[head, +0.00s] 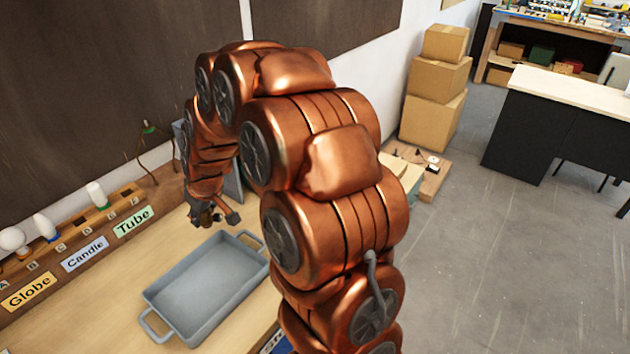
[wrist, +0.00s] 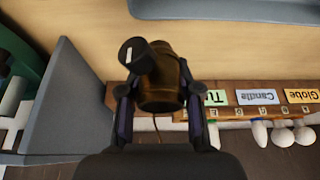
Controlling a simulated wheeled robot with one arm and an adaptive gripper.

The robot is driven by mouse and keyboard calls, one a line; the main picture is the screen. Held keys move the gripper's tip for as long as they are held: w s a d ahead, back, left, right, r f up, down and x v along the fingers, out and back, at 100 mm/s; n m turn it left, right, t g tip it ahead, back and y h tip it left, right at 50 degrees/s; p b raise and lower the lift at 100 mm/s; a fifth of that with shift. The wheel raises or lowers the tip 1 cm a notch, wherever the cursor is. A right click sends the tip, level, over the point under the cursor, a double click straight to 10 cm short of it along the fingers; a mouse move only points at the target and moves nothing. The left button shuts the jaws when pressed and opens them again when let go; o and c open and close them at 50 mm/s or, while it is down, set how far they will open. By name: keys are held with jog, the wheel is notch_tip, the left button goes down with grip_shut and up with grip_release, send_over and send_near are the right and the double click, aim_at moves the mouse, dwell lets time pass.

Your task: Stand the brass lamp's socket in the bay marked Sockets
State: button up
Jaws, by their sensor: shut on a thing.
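The lamp's socket (wrist: 160,88) is a dark brass cylinder with a black knob on its side. In the wrist view my gripper (wrist: 158,92) is shut on it, one finger on each side. In the head view my gripper (head: 217,214) hangs over the bench, just beyond the grey tray's far end, with the socket (head: 205,217) small and dark between its fingers. I cannot make out the bay marked Sockets. A blue label (head: 275,343) at the bottom edge is mostly hidden by my arm, and its word cannot be read.
The grey tray (head: 205,285) is empty on the bench. A wooden rack (wrist: 246,110) labelled Globe, Candle and Tube holds white bulbs along the wall. A grey upright panel (wrist: 72,105) stands left in the wrist view. Bare bench top lies left of the tray.

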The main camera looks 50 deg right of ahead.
jog(key=s+d+r+n+y+b, duration=0.15)
jog(key=s+d+b, duration=0.25)
jog(key=s+d, duration=0.45)
jog(key=s+d+n+b, duration=0.35)
jog(key=s+d, duration=0.25)
jog(key=d, duration=0.5)
jog(key=shift+m+g, duration=0.4)
jog(key=w+d+p, duration=0.1)
jog(key=w+d, duration=0.2)
jog(key=d, duration=0.1)
jog(key=w+d+f+p, duration=0.1)
jog(key=w+d+p, duration=0.1)
jog(key=w+d, duration=0.1)
jog(key=w+d+p, duration=0.1)
jog(key=w+d, duration=0.2)
jog(key=d, duration=0.2)
jog(key=shift+w+d+f+p, duration=0.15)
jog(key=shift+w+f+p, duration=0.2)
jog(key=shift+w+f, duration=0.05)
jog(key=shift+w+d, duration=0.15)
jog(key=shift+f+p, duration=0.65)
jog(key=shift+f, duration=0.05)
jog(key=shift+f+p, duration=0.4)
jog(key=shift+f, duration=0.65)
jog(key=shift+f+b, duration=0.2)
jog(key=shift+b, duration=0.1)
